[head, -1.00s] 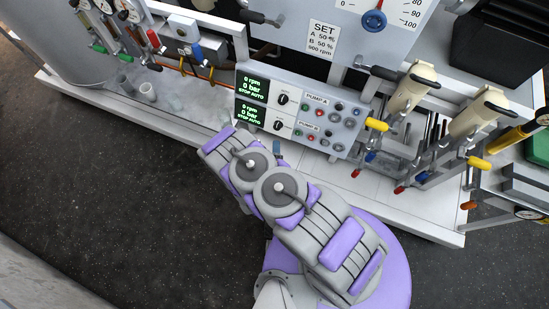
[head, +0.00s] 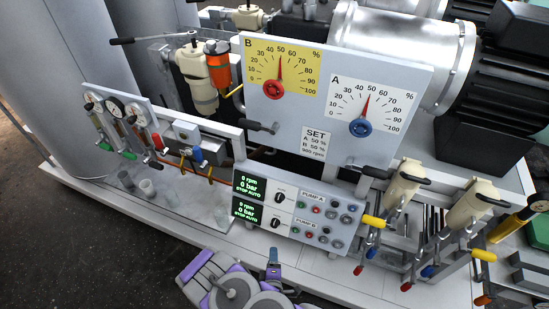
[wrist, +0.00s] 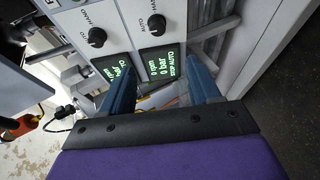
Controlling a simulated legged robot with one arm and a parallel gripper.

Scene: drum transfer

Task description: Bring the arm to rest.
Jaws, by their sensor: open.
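My arm (head: 228,285) shows at the bottom edge of the head view, grey with purple pads, folded low in front of the pump skid. Most of it is out of frame below. In the wrist view my gripper (wrist: 160,75) has its two blue fingers spread apart with nothing between them. Beyond the fingers is the pump control panel (wrist: 140,35), its green displays reading 0 rpm and 0 bar. In the head view one blue fingertip shows just below the panel (head: 318,212). I cannot tell its exact distance from the panel.
Dials B (head: 282,62) and A (head: 369,102) both point near 50, beside a SET card (head: 314,144). Lever valves with yellow and red handles (head: 405,180) stand to the right. Gauges (head: 115,107) stand left. Dark floor (head: 60,245) at the lower left is clear.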

